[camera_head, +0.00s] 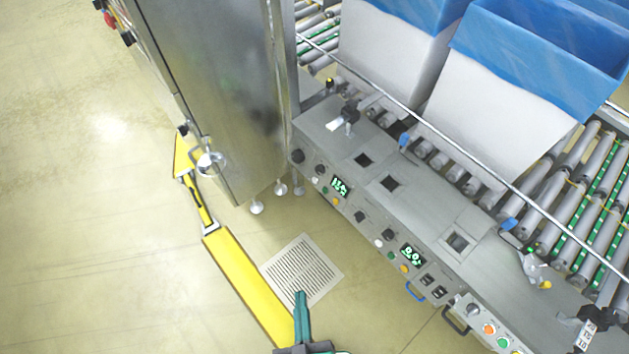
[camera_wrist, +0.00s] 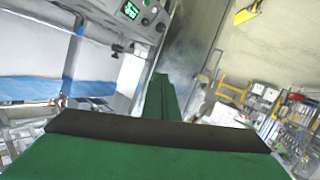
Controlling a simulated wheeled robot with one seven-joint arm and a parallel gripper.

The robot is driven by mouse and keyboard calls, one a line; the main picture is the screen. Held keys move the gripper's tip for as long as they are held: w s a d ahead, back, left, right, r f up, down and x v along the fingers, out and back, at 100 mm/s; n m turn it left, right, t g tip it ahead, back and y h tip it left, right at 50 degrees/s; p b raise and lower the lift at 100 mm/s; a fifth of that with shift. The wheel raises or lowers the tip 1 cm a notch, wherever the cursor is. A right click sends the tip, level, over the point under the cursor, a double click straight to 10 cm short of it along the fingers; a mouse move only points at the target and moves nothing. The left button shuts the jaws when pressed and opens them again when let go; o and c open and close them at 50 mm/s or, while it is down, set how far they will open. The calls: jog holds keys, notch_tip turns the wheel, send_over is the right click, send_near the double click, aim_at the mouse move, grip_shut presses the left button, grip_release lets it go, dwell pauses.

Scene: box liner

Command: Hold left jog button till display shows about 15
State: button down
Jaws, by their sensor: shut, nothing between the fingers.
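The control panel runs along the conveyor's front edge in the head view. Its left display (camera_head: 340,187) is lit green; the digits are small and look like 15, but I cannot be sure. Beside it are a white button (camera_head: 314,180), a green button (camera_head: 325,190) and an orange button (camera_head: 337,201). I cannot tell which is the jog button. A right display (camera_head: 413,256) is also lit. My green gripper (camera_head: 300,294) is shut and empty, over the floor below the panel, apart from every button. In the wrist view its fingers (camera_wrist: 160,78) point toward the steel cabinet, with a display (camera_wrist: 131,10) at upper left.
A steel cabinet (camera_head: 215,80) stands left of the panel. A yellow bar (camera_head: 245,282) stretches across the left, near my gripper. A floor grate (camera_head: 302,270) lies below. Blue-lined boxes (camera_head: 500,110) stand on rollers behind the panel. Floor at far left is clear.

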aim_at(315, 180)
jog(key=w+a+f+n+g, duration=0.1)
jog(key=w+a+f+n, duration=0.2)
jog(key=w+f+n, duration=0.45)
jog(key=w+a+f+n, duration=0.3)
jog(key=w+f+n, duration=0.1)
jog(key=w+f, duration=0.7)
jog(key=w+d+f+n, duration=0.2)
jog(key=w+n, duration=0.3)
jog(key=w, duration=0.6)
jog(key=w+d+f+n+h, duration=0.1)
jog(key=w+n, duration=0.4)
jog(key=w, duration=0.6)
jog(key=shift+w+d+f+n, duration=0.3)
jog(key=shift+d+f+n, duration=0.05)
jog(key=shift+d+f, duration=0.2)
jog(key=w+d+f, duration=0.2)
jog(key=w+d, duration=0.2)
jog(key=d, duration=0.2)
jog(key=shift+w+d+f, duration=0.35)
jog(key=shift+w+f, duration=0.05)
jog(key=shift+w+d+f, duration=0.1)
jog(key=shift+w+d, duration=0.05)
jog(key=shift+w, duration=0.05)
